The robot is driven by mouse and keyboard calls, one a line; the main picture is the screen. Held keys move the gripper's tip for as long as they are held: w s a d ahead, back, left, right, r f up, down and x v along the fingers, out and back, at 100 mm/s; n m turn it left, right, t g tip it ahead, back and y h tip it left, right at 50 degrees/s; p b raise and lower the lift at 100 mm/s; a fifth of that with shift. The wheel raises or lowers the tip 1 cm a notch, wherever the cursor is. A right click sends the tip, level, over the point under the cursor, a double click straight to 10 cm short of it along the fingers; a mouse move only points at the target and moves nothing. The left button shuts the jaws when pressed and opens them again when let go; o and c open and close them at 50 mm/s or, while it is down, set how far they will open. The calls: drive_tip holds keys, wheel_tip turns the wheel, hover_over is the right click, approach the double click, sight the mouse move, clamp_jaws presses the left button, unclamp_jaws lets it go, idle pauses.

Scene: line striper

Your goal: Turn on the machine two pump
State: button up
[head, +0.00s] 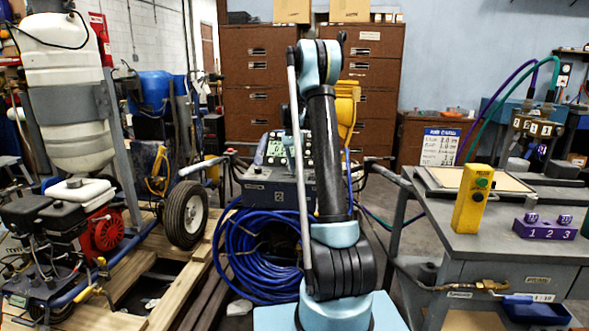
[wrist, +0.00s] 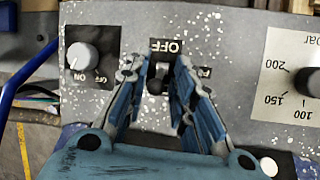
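Machine two (head: 262,188), a dark grey box with a "2" on its front, stands behind my arm in the head view. Its control panel (head: 276,152) is partly covered by the arm. In the wrist view the grey speckled panel (wrist: 232,60) fills the upper part, with its lettering upside down. A small switch (wrist: 157,80) sits below an "OFF" plate (wrist: 167,46). My gripper (wrist: 159,70) is open, with one blue finger on each side of the switch. Contact with the switch cannot be told. The gripper is hidden in the head view.
A white knob (wrist: 82,57) marked ON and OFF sits left on the panel. A pressure dial (wrist: 285,75) with a black knob is at right. Coiled blue hose (head: 250,262) lies before the machine. A grey cart (head: 475,235) carries a yellow button box (head: 471,200).

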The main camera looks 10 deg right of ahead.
drive_tip(key=v, duration=1.1)
drive_tip(key=shift+w+r, duration=0.25)
drive_tip(key=shift+r, duration=0.1)
drive_tip(key=s+r+n+t, duration=0.3)
drive_tip(key=s+t, duration=0.1)
drive_tip(key=s, duration=2.5)
drive_tip(key=s+f+n+t, duration=0.2)
drive_tip(key=s+f+t, duration=0.1)
drive_tip(key=s+f, duration=1.6)
drive_tip(key=s, duration=0.4)
drive_tip(key=shift+s+a+f+n+y, duration=0.2)
drive_tip(key=shift+f+n+y, duration=0.1)
drive_tip(key=shift+f+n, duration=0.1)
